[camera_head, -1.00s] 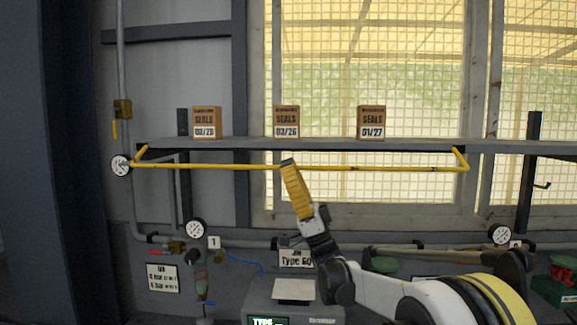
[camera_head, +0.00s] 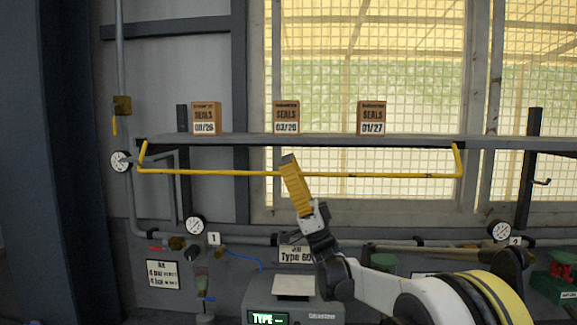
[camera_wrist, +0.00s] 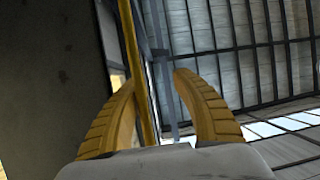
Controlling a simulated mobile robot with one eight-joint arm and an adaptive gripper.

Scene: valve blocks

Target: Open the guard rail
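The guard rail (camera_head: 225,173) is a long yellow bar with a short bent arm at each end, hanging along the front of the shelf. My gripper (camera_head: 289,162) is at the middle of the bar, its yellow fingers crossing in front of it and reaching just above it. In the wrist view the two fingers of my gripper (camera_wrist: 157,80) stand apart. The rail (camera_wrist: 130,45) runs between them, close to the left finger. Whether that finger touches it I cannot tell.
The shelf (camera_head: 240,140) carries three brown seal boxes, the middle one (camera_head: 286,117) above my gripper. Gauges (camera_head: 195,225) and pipes line the wall below. A grey box with a green display (camera_head: 268,318) stands under my arm. A meshed window is behind.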

